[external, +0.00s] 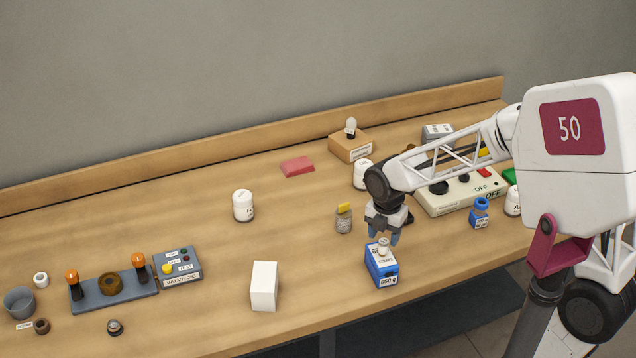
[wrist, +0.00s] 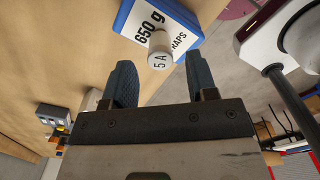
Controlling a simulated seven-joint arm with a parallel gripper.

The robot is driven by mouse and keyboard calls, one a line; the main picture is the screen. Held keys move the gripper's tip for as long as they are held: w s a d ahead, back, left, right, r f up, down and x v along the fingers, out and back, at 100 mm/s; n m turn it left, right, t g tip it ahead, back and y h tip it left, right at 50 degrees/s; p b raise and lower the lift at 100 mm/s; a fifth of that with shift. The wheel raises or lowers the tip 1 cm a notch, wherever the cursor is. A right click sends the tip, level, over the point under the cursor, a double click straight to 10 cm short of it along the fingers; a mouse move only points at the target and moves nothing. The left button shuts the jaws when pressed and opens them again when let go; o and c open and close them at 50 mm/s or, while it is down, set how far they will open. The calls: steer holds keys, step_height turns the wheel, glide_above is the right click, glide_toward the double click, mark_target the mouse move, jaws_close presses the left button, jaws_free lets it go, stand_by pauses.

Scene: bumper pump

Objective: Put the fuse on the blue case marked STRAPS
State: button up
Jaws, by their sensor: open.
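The blue case marked STRAPS (external: 382,268) stands on the bench near its front edge, with a white label and "650 g" on it. The small pale fuse (external: 383,247) rests on top of the case. In the wrist view the fuse (wrist: 160,57) shows its round end marked "5 A", against the white label of the case (wrist: 127,13). My gripper (external: 388,238) is just above and behind the case in the external view. In the wrist view its two blue fingers (wrist: 160,68) are apart, with the fuse beyond the gap between them and nothing held.
A grey jar with a yellow top (external: 344,219) stands left of my gripper. A white box (external: 264,286) and white jar (external: 243,206) stand left, with clear bench between.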

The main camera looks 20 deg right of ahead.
mark_target(385, 241)
step_height(385, 241, up, 8)
steer(key=shift+r, duration=0.25)
steer(key=shift+d, duration=0.1)
stand_by(0.7)
steer(key=s+d+r+m+t, duration=0.1)
steer(key=s+d+r+m, duration=0.1)
steer(key=s+d+m, duration=0.5)
steer(key=s+d+r+m+t, duration=0.1)
steer(key=s+d+r+m, duration=0.1)
steer(key=s+d+m, duration=0.5)
steer(key=s+m, duration=0.5)
steer(key=m, duration=0.6)
steer(key=shift+s+d+r+m+t, duration=0.25)
steer(key=shift+d+r+m+t, duration=0.05)
steer(key=shift+d+r, duration=0.05)
